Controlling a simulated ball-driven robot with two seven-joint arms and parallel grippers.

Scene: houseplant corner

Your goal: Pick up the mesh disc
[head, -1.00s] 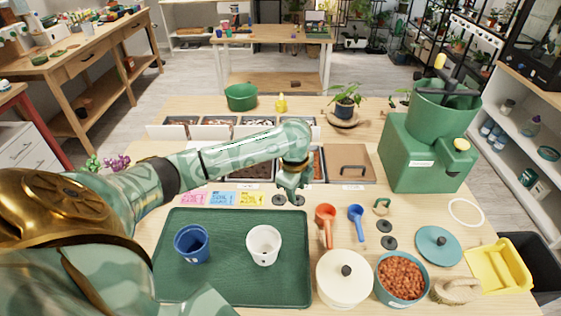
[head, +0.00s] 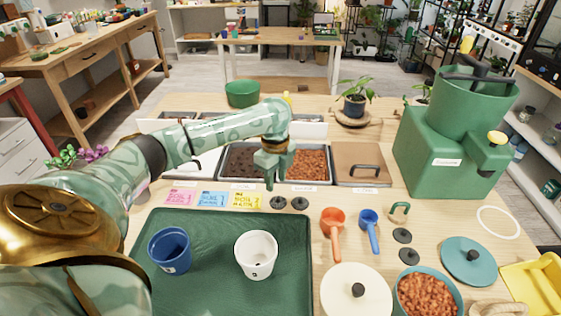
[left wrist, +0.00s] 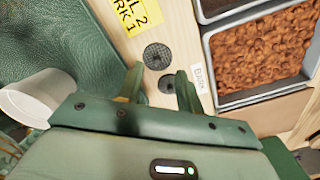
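Two dark round mesh discs lie side by side on the wooden table behind the green tray: the left disc (head: 278,203) and the right disc (head: 300,203). Two more dark discs, one farther back (head: 402,235) and one nearer (head: 409,256), lie right of the scoops. My left gripper (head: 270,184) points down above the table, just behind the left pair. In the left wrist view its fingers (left wrist: 158,72) are apart and empty. There, one gridded disc (left wrist: 157,56) shows between the fingertips and another (left wrist: 167,84) is partly hidden by a finger. My right gripper is out of view.
The green tray (head: 215,295) holds a blue pot (head: 170,250) and a white pot (head: 256,254). Bins of dark soil (head: 247,163) and bark (head: 306,164) stand behind the discs. Orange (head: 333,222) and blue (head: 369,220) scoops lie to their right.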

